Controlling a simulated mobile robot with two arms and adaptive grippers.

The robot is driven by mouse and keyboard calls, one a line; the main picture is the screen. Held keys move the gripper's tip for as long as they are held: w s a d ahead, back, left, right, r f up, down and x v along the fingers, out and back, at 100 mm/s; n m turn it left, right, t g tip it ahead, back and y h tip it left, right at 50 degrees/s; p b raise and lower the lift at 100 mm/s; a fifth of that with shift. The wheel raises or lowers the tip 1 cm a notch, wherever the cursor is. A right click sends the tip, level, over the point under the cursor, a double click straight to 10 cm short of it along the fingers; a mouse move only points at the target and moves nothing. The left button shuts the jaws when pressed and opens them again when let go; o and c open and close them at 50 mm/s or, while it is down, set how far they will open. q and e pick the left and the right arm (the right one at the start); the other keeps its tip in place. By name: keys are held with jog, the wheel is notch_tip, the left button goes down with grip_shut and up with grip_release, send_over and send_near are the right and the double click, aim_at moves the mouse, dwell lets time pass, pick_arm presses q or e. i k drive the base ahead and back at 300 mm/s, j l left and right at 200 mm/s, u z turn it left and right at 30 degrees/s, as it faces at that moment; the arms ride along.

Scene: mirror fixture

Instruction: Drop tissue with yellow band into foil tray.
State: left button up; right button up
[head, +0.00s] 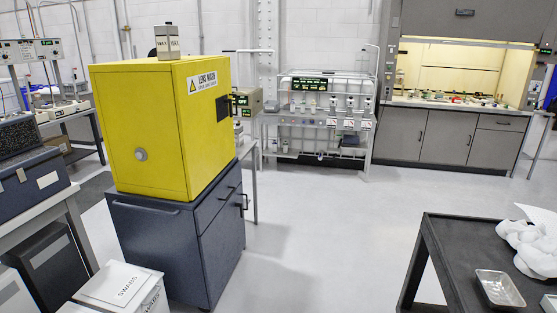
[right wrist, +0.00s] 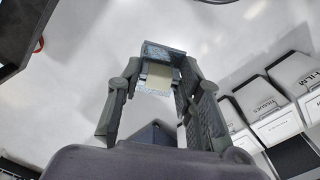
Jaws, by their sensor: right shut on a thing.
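My right gripper (right wrist: 160,82) shows only in the right wrist view, with its two fingers closed on a small tissue. The tissue (right wrist: 152,91) looks pale bluish with a cream-yellow band (right wrist: 160,74) across it, and it is held above the floor. The fingers partly hide it. The foil tray (head: 499,289) is a small silver open tray on the dark table (head: 457,262) at the lower right of the head view. My left gripper is in neither view.
Crumpled white cloth (head: 526,245) lies beside the foil tray. A yellow cabinet (head: 145,125) stands on a dark blue drawer unit at left, with a white SWABS bin (head: 118,284) in front. A TISSUES bin (right wrist: 264,95) shows in the wrist view. The middle floor is clear.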

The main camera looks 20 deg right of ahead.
aim_at(494, 291)
jog(key=i+l+z, duration=0.15)
jog(key=z, duration=0.25)
jog(key=i+z, duration=0.3)
jog(key=z, duration=0.15)
jog(key=i+z, duration=0.25)
jog(key=z, duration=0.15)
jog(key=i+z, duration=0.25)
jog(key=z, duration=0.2)
